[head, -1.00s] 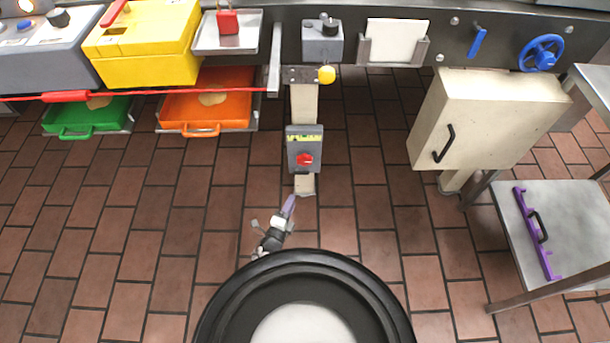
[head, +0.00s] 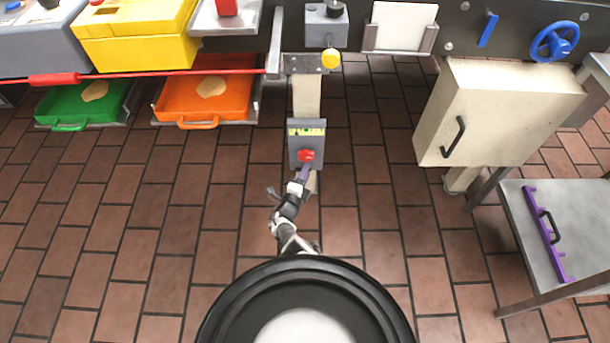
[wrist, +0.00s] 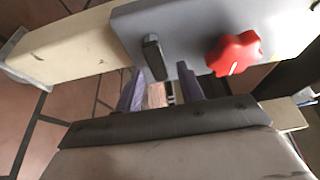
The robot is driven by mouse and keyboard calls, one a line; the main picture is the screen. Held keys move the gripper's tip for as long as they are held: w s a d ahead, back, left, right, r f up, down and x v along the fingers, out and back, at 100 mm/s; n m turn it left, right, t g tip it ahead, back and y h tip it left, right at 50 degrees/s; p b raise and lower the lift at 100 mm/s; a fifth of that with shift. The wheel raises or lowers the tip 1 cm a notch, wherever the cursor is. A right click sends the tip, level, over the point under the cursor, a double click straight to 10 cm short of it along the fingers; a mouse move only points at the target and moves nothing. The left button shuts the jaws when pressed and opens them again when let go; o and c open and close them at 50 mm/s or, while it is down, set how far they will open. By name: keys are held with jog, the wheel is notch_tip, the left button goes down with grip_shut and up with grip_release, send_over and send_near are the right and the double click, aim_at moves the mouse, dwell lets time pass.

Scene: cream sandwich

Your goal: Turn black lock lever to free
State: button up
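The black lock lever (wrist: 153,57) is a short dark bar on a grey panel (wrist: 185,22), slightly tilted in the wrist view. A red star-shaped knob (wrist: 235,53) sits to its right on the same panel. In the head view the panel (head: 293,140) and red knob (head: 306,155) show, but I cannot make out the lever. My gripper (wrist: 160,69) has two purple fingers, apart, one on each side of the lever's lower end in the picture. I cannot tell whether they touch it. In the head view my gripper (head: 304,173) is just below the red knob.
The panel is on a cream post (head: 306,97). A cream cabinet (head: 490,110) with a black handle stands to the right, near a metal table (head: 520,240) with a purple bar. Orange (head: 178,104) and green (head: 55,105) trays are at left. Tiled floor is open around my arm.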

grip_shut()
jog(key=shift+a+f+m+g+y+p, duration=0.45)
jog(key=shift+m+y+p, duration=0.4)
jog(key=shift+m, duration=1.15)
jog(key=shift+a+f+m+g+y+p, duration=0.2)
jog(key=shift+f+m+g+y+p, duration=0.55)
jog(key=shift+m, duration=1.25)
jog(key=shift+a+f+m+g+y+p, duration=0.1)
jog(key=shift+a+m+g+y+p, duration=0.4)
jog(key=shift+m+y, duration=1.1)
jog(key=shift+d+m+h, duration=0.1)
jog(key=shift+m+h, duration=0.2)
jog(key=shift+m, duration=0.2)
